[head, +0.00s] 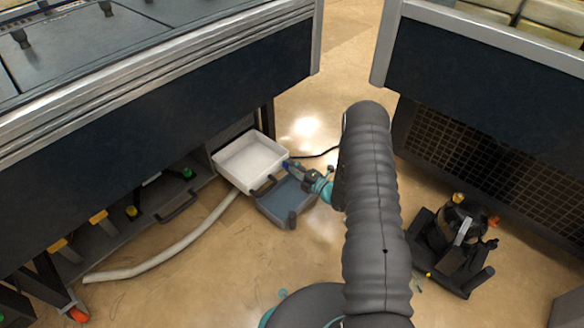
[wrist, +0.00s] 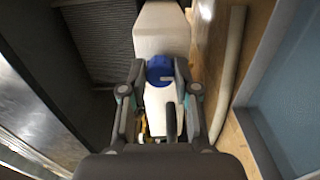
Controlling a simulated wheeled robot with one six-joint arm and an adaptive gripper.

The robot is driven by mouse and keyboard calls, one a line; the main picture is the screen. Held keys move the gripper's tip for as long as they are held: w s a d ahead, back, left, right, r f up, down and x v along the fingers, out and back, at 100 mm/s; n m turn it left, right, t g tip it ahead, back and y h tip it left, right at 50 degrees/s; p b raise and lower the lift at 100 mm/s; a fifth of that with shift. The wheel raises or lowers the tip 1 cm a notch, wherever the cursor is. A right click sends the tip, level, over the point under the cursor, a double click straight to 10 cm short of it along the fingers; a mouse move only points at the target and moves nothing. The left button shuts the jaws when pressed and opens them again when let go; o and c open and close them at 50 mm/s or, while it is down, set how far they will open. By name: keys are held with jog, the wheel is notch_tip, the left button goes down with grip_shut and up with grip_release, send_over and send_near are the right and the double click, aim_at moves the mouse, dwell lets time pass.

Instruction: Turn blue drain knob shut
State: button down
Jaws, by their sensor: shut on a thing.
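The blue drain knob (wrist: 160,68) sits between my two fingertips in the wrist view, in front of a white body. My gripper (wrist: 160,74) is shut on it, one finger on each side. In the head view a small part of the blue knob (head: 286,164) shows at the right corner of the white tray (head: 250,160). There my gripper (head: 292,169) reaches it from the right. The knob's turn angle cannot be told.
A blue-grey open bin (head: 285,203) stands on the floor just below my gripper. A pale hose (head: 170,255) runs over the floor to the left. A dark bench (head: 150,125) overhangs on the left. A black pump (head: 455,245) stands at the right. A black cable (head: 318,154) lies behind.

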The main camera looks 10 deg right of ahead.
dwell(0.3)
jog(key=c, duration=0.9)
grip_release()
jog(key=shift+o, duration=0.2)
jog(key=shift+d, duration=0.1)
jog(key=v, duration=1.2)
